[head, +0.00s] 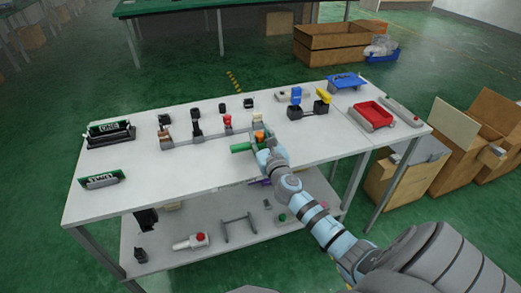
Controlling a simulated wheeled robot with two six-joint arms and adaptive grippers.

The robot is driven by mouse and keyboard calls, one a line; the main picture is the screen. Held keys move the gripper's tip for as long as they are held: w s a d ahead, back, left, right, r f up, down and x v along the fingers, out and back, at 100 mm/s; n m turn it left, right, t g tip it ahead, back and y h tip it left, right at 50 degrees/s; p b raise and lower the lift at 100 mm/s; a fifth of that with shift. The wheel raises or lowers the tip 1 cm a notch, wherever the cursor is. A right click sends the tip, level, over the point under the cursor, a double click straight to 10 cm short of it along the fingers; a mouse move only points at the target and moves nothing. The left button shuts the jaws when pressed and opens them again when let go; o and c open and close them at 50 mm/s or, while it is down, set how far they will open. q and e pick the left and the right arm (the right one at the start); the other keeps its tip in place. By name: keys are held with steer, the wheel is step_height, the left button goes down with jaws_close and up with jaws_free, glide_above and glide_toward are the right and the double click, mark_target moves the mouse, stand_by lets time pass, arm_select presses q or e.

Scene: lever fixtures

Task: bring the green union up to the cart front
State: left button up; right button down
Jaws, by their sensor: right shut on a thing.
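The green union (240,148) is a small green cylinder over the white top of the cart, right of the middle. My right gripper (257,146) reaches in from the lower right and is shut on the green union at its right end. The hand hides that end, and I cannot tell whether the union touches the cart top. A small orange part (260,136) shows just behind the gripper. The cart's front edge (160,203) runs below them, with bare white surface to the left. My left gripper is not in view.
A row of levers, one with a red knob (227,119), stands behind the union. Blue and yellow levers (322,97) and a red tray (373,115) are to the right. A lower shelf (165,250) holds several parts.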

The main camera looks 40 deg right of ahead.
step_height(320, 180, down, 2)
steer(key=shift+f, duration=0.1)
steer(key=shift+w+r, duration=0.1)
steer(key=shift+r, duration=0.15)
steer(key=shift+f, duration=0.2)
steer(key=c, duration=1.2)
jaws_free()
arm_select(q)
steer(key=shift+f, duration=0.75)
arm_select(e)
steer(key=shift+r, duration=0.1)
